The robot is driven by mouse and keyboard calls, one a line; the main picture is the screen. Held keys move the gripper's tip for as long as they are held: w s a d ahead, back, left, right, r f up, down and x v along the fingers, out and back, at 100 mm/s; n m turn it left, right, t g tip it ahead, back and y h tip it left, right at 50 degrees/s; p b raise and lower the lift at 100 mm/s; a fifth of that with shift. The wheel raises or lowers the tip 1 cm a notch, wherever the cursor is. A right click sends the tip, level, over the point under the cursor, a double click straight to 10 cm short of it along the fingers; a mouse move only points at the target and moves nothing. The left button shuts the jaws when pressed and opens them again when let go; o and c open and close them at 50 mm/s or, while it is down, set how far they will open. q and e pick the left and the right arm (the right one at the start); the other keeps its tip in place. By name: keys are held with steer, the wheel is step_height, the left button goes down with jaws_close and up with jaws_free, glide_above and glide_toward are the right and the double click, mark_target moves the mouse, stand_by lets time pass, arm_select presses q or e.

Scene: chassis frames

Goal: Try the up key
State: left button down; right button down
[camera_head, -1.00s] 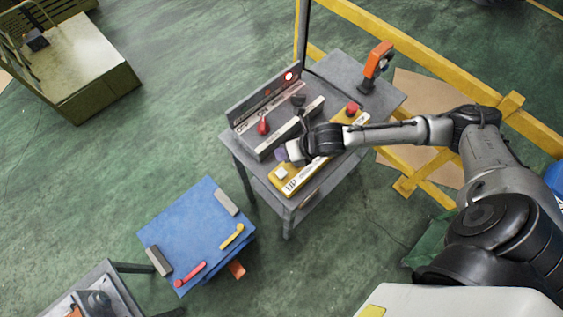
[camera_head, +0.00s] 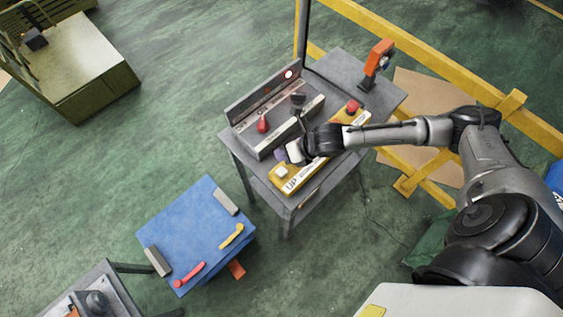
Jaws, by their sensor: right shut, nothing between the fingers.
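A yellow control box (camera_head: 296,184) lies on the grey table, with "UP" lettered at its near left end. A white key (camera_head: 281,172) sits on the box at that end, and a red button (camera_head: 352,105) sits at its far right end. My right gripper (camera_head: 294,152) is shut and empty over the middle of the box, a little up and right of the white key. The gripper hides the middle of the box. I cannot tell whether the fingertips touch it. My left gripper is not in view.
A grey panel unit with a red knob (camera_head: 263,124) stands behind the box on the table (camera_head: 340,66). An orange device (camera_head: 377,60) stands at the far right corner. A blue table (camera_head: 190,232) is at the lower left. A yellow railing (camera_head: 425,75) runs behind.

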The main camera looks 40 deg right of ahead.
steer(key=b, duration=0.5)
glide_above(282, 170)
step_height(282, 170, down, 6)
steer(key=shift+d+r, duration=0.1)
steer(key=shift+r, duration=0.15)
steer(key=shift+f+b, duration=0.55)
steer(key=shift+f, duration=0.55)
steer(key=shift+f, duration=0.1)
stand_by(0.5)
steer(key=shift+f, duration=0.1)
steer(key=shift+f, duration=0.2)
